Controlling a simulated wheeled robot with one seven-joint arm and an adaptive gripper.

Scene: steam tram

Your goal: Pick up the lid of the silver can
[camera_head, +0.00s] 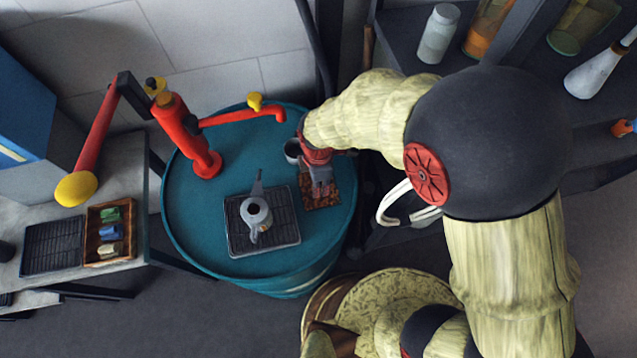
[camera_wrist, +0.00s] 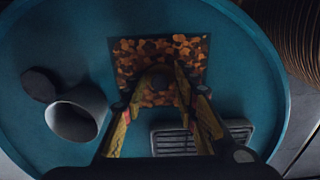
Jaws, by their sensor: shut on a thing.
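The silver can (camera_head: 257,212) is a grey pot with a spout and a handle, upright on a black grated tray; its top shows a small dark round spot. In the head view my gripper (camera_head: 322,190) points down over a brown-patterned mat, to the right of the can and apart from it. In the wrist view my gripper (camera_wrist: 160,85) is shut on a small dark rounded thing (camera_wrist: 160,74), which seems to be the lid; the fingers hide much of it. I cannot tell its height above the mat. The can is outside the wrist view.
The blue drum top (camera_head: 200,225) carries the grated tray (camera_head: 285,236), the patterned mat (camera_head: 331,200), a red lever pump (camera_head: 175,125) and a grey cup (camera_head: 292,151). The cup stands beside my gripper; a dark disc (camera_wrist: 40,84) shows near it. The drum's front left is clear.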

